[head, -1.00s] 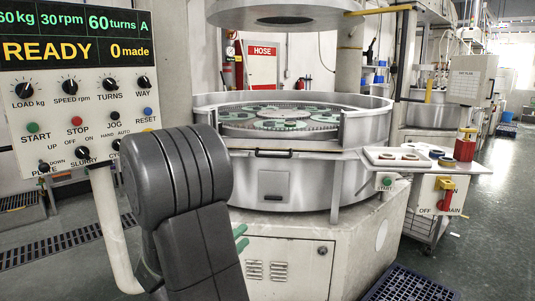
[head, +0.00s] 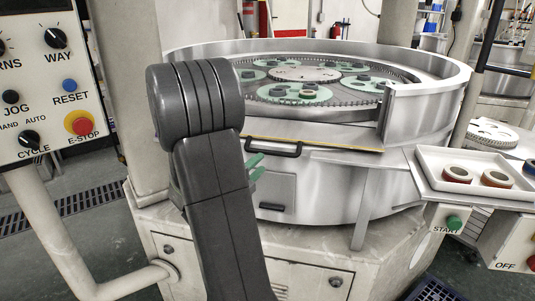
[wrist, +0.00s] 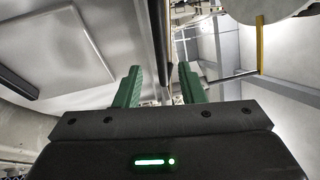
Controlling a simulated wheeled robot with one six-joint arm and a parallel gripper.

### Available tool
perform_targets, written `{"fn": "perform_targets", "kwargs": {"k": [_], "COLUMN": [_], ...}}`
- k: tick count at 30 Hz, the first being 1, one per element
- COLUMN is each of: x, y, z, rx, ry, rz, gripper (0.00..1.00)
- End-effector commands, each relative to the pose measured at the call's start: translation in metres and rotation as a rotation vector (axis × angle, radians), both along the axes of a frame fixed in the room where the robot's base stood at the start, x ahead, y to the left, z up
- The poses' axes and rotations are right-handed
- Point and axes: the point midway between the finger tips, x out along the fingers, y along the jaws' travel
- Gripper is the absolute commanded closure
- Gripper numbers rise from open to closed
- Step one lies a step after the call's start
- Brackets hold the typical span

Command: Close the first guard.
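The front guard (head: 330,151) of the near lapping machine is a low panel with a yellow top edge and a black bar handle (head: 272,149). It sits below the rim, leaving a gap in the front wall through which the plate (head: 335,103) shows. My gripper (head: 254,167) is mostly hidden behind my arm in the head view; its green fingertips show just below and left of the handle. In the wrist view my gripper (wrist: 160,85) is open, its green fingers apart with nothing between them. A dark bar (wrist: 157,40) lies beyond the gap; I cannot tell whether it is the handle.
A control panel (head: 45,80) on a pipe stand is at the left, with a red E-STOP button (head: 78,123). A white tray (head: 430,172) with ring parts (head: 457,174) stands at the right above a green START button (head: 453,223). A post (head: 385,112) bounds the gap.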

Motion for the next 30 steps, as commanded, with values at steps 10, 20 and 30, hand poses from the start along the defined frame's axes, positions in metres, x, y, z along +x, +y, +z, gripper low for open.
{"fn": "perform_targets", "kwargs": {"k": [10, 20, 30], "x": [0.038, 0.042, 0.042], "y": [-0.028, -0.03, -0.03], "z": [0.009, 0.009, 0.009], "rx": [-0.001, -0.001, -0.001], "ry": [0.001, 0.001, 0.001], "rz": [0.0, 0.001, 0.001], "gripper": [0.64, 0.64, 1.0]}}
